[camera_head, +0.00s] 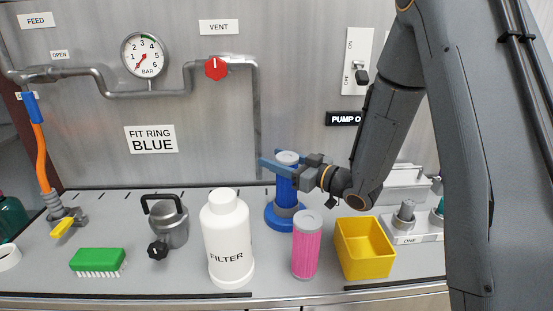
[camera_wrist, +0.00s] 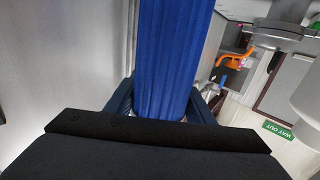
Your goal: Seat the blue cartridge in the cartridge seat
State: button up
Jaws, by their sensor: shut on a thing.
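The blue cartridge (camera_head: 287,188) has a pale top cap and stands about upright at the back of the counter. My gripper (camera_head: 283,165) comes in from the right and is shut on the cartridge's upper part. In the wrist view the ribbed blue cartridge (camera_wrist: 170,60) fills the middle, between my fingers (camera_wrist: 165,108). The cartridge seat looks to be the round blue base (camera_head: 284,218) directly below the cartridge.
A pink cartridge (camera_head: 306,246) stands just in front of the blue base. A white FILTER bottle (camera_head: 228,235) is to its left and a yellow bin (camera_head: 366,248) to its right. A grey jug (camera_head: 168,224) and green brush (camera_head: 97,260) are farther left.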

aim_at(287, 182)
jog(key=shift+f+b, duration=0.3)
jog(key=shift+f, duration=0.2)
jog(key=o, duration=1.5)
jog(key=shift+d, duration=0.1)
jog(key=b+v, duration=0.2)
jog(key=v, duration=0.5)
jog(key=shift+s+d, duration=0.2)
jog(key=shift+s, duration=0.1)
